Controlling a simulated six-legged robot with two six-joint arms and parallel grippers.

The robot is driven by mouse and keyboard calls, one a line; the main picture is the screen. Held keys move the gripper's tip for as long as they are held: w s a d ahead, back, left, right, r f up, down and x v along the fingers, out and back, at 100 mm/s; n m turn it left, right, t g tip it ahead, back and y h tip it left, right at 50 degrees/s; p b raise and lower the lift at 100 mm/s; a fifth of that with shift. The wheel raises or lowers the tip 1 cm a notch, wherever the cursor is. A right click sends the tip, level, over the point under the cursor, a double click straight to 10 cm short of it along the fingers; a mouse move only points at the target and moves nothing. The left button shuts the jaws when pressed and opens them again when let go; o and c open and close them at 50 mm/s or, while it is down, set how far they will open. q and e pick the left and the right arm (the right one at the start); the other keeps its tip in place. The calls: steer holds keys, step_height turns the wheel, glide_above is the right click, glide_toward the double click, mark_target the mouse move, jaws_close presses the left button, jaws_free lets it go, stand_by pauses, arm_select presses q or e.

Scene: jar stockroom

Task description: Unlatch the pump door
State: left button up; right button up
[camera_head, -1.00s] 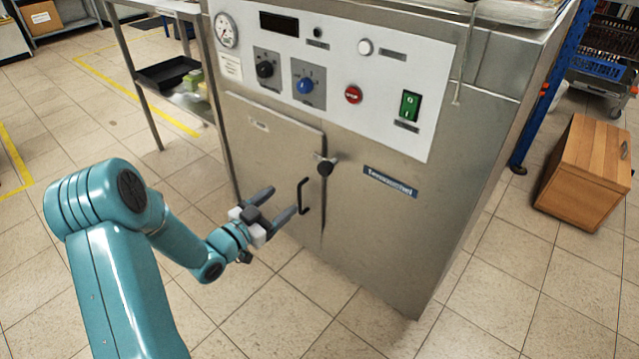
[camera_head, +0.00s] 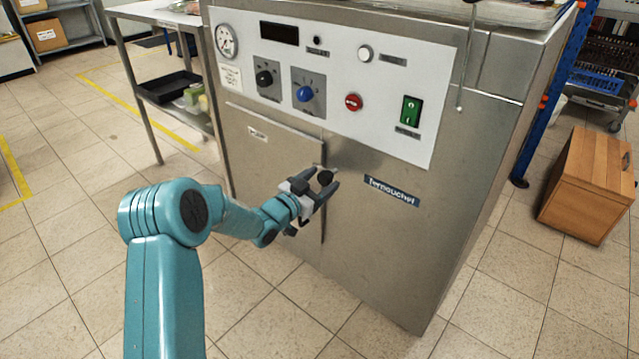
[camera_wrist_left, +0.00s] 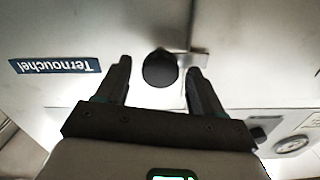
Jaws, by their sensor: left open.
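The pump door (camera_head: 262,150) is the grey metal panel on the left of the cabinet front, and it looks closed. A round black latch knob (camera_head: 325,177) sits at its right edge; in the left wrist view the knob (camera_wrist_left: 160,69) shows with a metal latch plate (camera_wrist_left: 197,60) beside it. My left gripper (camera_head: 326,180) is open, with its fingers on either side of the knob. In the left wrist view the knob lies between the fingertips of the gripper (camera_wrist_left: 160,68); contact cannot be told. The door handle is hidden behind my gripper. My right gripper is not in view.
The cabinet's control panel (camera_head: 335,75) with gauge, dials and green switch is above the door. A metal side table (camera_head: 150,60) with a black tray (camera_head: 168,86) stands left. A wooden box (camera_head: 590,185) stands on the floor right. The floor in front is clear.

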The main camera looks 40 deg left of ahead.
arm_select(q)
steer(key=c, duration=1.1)
steer(key=shift+o, duration=0.2)
steer(key=n+p, duration=0.1)
steer(key=n, duration=0.3)
steer(key=n+p, duration=0.1)
steer(key=n, duration=0.3)
steer(key=shift+a+n, duration=0.1)
steer(key=shift+n, duration=0.2)
steer(key=n+p, duration=0.1)
steer(key=n, duration=0.3)
steer(key=shift+n+p, duration=0.3)
steer(key=shift+p, duration=0.05)
steer(key=n+p, duration=0.1)
steer(key=n, duration=0.3)
steer(key=shift+f+n, duration=0.1)
steer(key=shift+n, duration=0.2)
